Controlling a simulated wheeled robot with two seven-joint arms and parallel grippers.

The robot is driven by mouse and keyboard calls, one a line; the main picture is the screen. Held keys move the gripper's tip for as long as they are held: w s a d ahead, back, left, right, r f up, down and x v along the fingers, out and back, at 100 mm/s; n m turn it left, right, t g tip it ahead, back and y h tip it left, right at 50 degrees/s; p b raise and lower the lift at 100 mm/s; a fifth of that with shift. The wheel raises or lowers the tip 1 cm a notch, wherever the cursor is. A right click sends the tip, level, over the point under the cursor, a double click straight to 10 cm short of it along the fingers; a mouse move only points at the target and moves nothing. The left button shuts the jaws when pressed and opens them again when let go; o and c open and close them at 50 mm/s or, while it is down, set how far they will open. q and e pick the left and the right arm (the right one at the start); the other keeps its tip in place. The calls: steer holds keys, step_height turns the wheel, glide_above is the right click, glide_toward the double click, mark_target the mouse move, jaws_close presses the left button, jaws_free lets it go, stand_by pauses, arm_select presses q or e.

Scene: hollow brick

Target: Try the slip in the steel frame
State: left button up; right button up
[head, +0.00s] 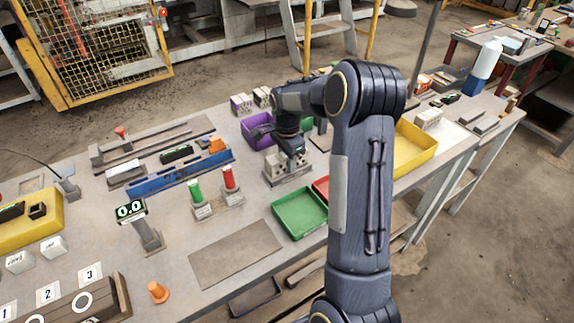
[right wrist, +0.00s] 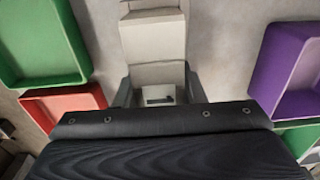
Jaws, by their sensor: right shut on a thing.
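My right gripper (head: 291,146) reaches down over the steel frame (head: 287,170), a grey blocky stand on the bench between the purple and green trays. In the right wrist view my right gripper (right wrist: 158,93) has its dark fingers on either side of a small pale grey piece with a dark slot, which looks like the slip (right wrist: 160,90). The grey frame (right wrist: 154,40) runs up the middle of that view. The slip is hidden by the gripper in the head view, and I cannot tell whether it sits inside the frame. My left gripper is not in view.
A green tray (head: 300,213), a purple tray (head: 257,128) and a yellow tray (head: 414,143) lie around the frame. A red tray (right wrist: 66,105) is close by. The bench front has a bare mat (head: 236,253).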

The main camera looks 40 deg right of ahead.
steer(key=shift+s+a+f, duration=0.1)
steer(key=shift+s+f, duration=0.05)
steer(key=shift+f, duration=0.1)
steer(key=shift+r+p, duration=0.6)
steer(key=shift+r, duration=0.1)
steer(key=shift+r+p, duration=1.35)
steer(key=shift+r, duration=0.65)
